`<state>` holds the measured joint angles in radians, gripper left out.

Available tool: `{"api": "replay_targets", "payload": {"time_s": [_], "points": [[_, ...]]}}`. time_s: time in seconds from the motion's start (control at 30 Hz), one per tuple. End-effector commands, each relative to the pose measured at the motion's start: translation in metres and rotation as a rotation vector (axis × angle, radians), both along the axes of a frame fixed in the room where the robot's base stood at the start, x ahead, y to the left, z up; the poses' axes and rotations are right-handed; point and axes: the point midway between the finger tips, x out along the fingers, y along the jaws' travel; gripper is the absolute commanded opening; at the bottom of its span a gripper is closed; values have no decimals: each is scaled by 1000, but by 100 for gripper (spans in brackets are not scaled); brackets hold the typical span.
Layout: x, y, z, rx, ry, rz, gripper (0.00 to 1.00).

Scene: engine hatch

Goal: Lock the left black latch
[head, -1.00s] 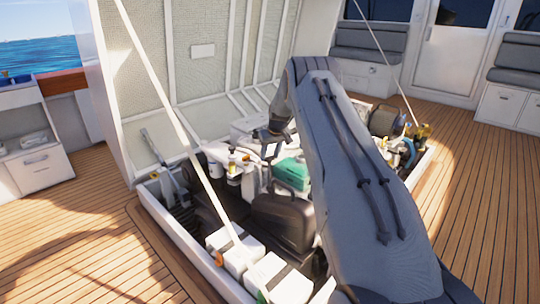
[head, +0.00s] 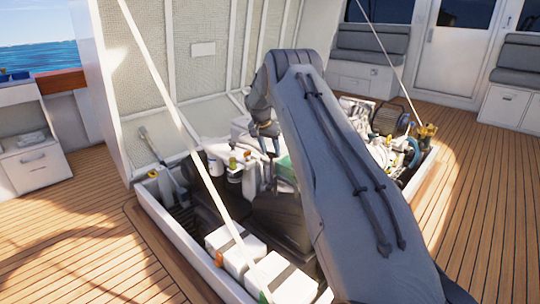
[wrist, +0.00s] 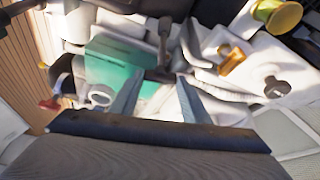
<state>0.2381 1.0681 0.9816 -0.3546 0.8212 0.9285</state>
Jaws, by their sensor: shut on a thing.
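My gripper (wrist: 160,77) shows in the wrist view with its two grey fingers a little apart, closed about a dark piece at the foot of a black latch (wrist: 164,42). The latch is a slim upright lever with a short crosswise base between the fingertips. I cannot tell whether it is locked. In the head view my gripper (head: 269,152) points down into the open engine hatch, and the latch is too small to make out there. A green box (wrist: 118,66) lies just left of the latch; part of it shows behind my arm in the head view (head: 285,168).
A black case (head: 283,218) and white boxes (head: 232,250) fill the near part of the hatch. A pale strut (head: 180,110) crosses in front of it. White machinery with a yellow cap (wrist: 277,14) lies right of the fingers. The wooden deck (head: 90,250) around is clear.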

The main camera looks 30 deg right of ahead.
Motion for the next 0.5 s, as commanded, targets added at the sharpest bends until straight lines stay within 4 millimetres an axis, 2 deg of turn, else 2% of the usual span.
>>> {"api": "replay_targets", "payload": {"time_s": [0.2, 0.5], "points": [[1, 0, -3, 1, 2, -148, 20], [1, 1, -2, 2, 4, -258, 20]]}}
